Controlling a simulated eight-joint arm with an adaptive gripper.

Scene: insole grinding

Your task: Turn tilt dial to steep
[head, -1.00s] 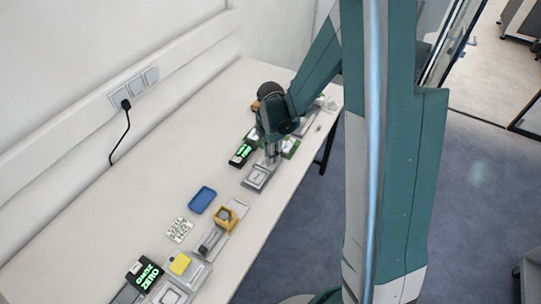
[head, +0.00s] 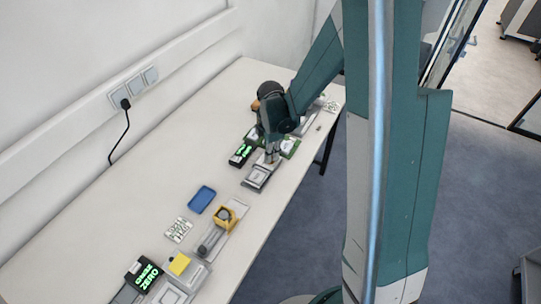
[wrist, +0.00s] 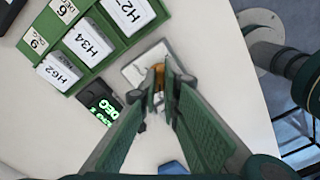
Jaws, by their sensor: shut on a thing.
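My gripper (head: 271,159) points down at the far end of a grey device (head: 256,179) on the table. In the wrist view my gripper (wrist: 163,88) has its fingertips close together around a small orange-brown piece (wrist: 159,74), apparently the tilt dial. The fingers hide most of it, so its pointer and marks cannot be read. A pale plate (wrist: 134,72) shows beside the fingertips. A black display (head: 241,154) stands next to the device; in the wrist view the display (wrist: 99,104) shows green "DEG" and a number I cannot read surely.
A green rack (wrist: 92,46) holds white blocks marked H27, H24 and H62, close to the display. A blue tray (head: 202,199), a yellow fixture (head: 226,215), a yellow block (head: 179,263) and another display (head: 144,274) lie nearer. The table's back-left area is clear.

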